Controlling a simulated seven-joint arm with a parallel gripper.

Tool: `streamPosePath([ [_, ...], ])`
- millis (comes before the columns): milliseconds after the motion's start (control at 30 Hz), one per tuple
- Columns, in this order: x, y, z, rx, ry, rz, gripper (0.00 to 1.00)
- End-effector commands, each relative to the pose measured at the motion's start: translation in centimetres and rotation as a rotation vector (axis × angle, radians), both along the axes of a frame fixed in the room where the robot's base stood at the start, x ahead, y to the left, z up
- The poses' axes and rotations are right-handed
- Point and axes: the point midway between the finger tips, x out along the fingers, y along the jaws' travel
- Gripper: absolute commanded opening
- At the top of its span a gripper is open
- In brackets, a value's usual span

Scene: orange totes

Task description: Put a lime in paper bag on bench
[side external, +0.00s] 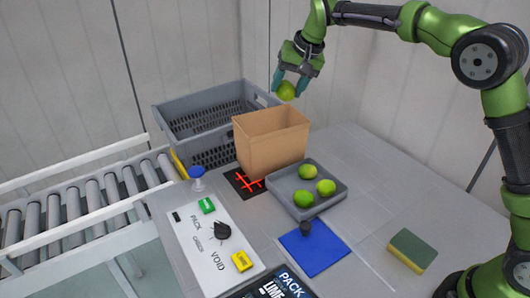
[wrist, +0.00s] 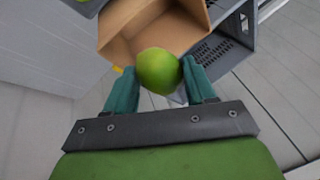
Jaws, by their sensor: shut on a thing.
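My gripper (side external: 291,84) is shut on a green lime (side external: 286,91) and holds it in the air near the top right of the paper bag. In the wrist view the lime (wrist: 158,70) sits between my two teal fingertips, with the bag's open mouth behind it. The brown paper bag (side external: 272,146) stands upright and open on the bench; it also shows in the wrist view (wrist: 118,32). Several other limes (side external: 304,199) lie in a grey tray (side external: 277,187) in front of the bag. The bag's bottom inside is partly hidden by the lime.
A grey crate (side external: 190,121) stands behind the bag at left. A roller conveyor (side external: 75,205) runs along the left. A white panel (side external: 205,240) with buttons, a blue cloth (side external: 314,248) and a sponge (side external: 412,250) lie in front.

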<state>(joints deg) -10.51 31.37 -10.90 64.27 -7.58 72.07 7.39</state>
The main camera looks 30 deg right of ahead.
Motion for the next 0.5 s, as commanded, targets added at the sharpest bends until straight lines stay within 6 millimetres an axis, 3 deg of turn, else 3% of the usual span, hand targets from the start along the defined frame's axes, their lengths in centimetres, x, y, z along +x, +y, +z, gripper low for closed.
streamPosePath([
  [300,4.5,-3.6,0.2,0.010,-0.092,-0.020,0.25],
  [500,4.2,-3.3,-2.0,0.012,-0.111,-0.015,0.25],
])
